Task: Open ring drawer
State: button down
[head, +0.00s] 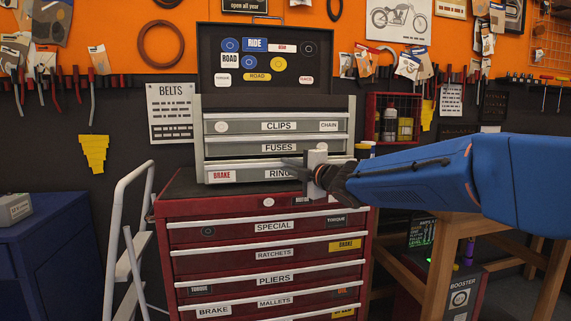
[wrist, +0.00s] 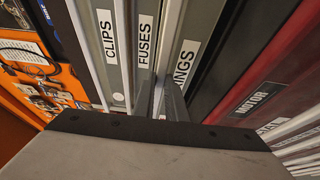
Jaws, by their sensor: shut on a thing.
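The ring drawer (head: 240,173) is the lowest drawer of the grey upper chest. Its label reads "RING" in the head view, with the end covered by my gripper. A pale handle strip runs along its top edge. My gripper (head: 290,163) reaches in from the right and is shut on that handle. In the wrist view, the fingers (wrist: 160,104) close on the strip between the "FUSES" label and the partly hidden rings label (wrist: 185,63). The drawer front looks about flush with the drawers above; a small gap cannot be told.
The fuses drawer (head: 230,149) and clips drawer (head: 240,127) sit above, both shut. The red tool cabinet (head: 185,235) stands below with several shut drawers. A white stepladder (head: 122,225) stands at left, and a wooden table (head: 450,235) is under my arm at right.

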jog(key=s+d, duration=0.2)
jog(key=s, duration=0.7)
jog(key=shift+s+d, duration=0.35)
jog(key=shift+d, duration=0.05)
jog(key=c, duration=1.8)
grip_release()
jog(key=v, duration=1.7)
jog(key=shift+s, duration=0.2)
jog(key=shift+d, duration=0.1)
